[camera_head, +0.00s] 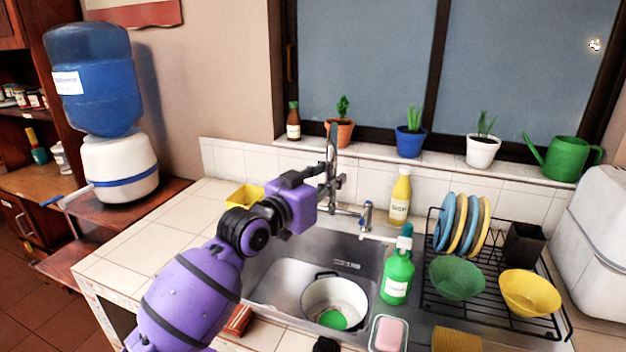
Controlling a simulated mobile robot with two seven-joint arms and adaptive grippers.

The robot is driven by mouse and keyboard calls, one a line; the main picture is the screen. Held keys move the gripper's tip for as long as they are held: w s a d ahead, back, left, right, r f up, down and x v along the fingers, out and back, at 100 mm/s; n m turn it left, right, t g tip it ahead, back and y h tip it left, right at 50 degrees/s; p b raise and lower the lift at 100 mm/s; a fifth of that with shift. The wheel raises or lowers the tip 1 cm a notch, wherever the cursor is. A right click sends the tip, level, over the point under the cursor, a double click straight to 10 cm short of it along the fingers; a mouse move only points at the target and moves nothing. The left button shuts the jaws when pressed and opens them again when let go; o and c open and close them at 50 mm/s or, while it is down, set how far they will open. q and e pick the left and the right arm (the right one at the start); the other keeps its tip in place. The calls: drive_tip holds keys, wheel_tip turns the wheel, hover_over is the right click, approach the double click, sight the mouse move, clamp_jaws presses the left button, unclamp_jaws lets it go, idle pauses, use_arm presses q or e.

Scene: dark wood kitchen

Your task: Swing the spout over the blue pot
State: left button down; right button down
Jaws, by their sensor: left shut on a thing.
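The metal faucet (332,158) stands upright behind the sink. My left gripper (318,174) is at the faucet, shut on what looks like its spout; the purple wrist and dark fingers hide much of the contact. The pot (311,293), pale inside with a dark blue rim, sits in the sink basin below and in front of the faucet. Something green lies in it. The spout's outlet is not clear to see, so I cannot tell whether it is over the pot. My right gripper is not in view.
A green soap bottle (397,277) and a pink soap dish (388,334) stand right of the pot. A yellow bottle (400,197) is behind the sink. A dish rack (500,318) holds plates and bowls at right.

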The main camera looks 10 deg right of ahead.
use_arm(q)
drive_tip(key=shift+s+d, duration=0.15)
drive_tip(key=shift+d, duration=0.1)
drive_tip(key=c, duration=2.1)
unclamp_jaws()
drive_tip(key=o, duration=0.5)
drive_tip(key=shift+s+r, duration=0.1)
drive_tip(key=shift+r, duration=0.1)
drive_tip(key=shift+c, duration=0.2)
drive_tip(key=shift+a+f, duration=0.1)
drive_tip(key=shift+a, duration=0.15)
drive_tip(key=v, duration=1.1)
drive_tip(key=shift+s+a, duration=0.2)
drive_tip(key=shift+s, duration=0.1)
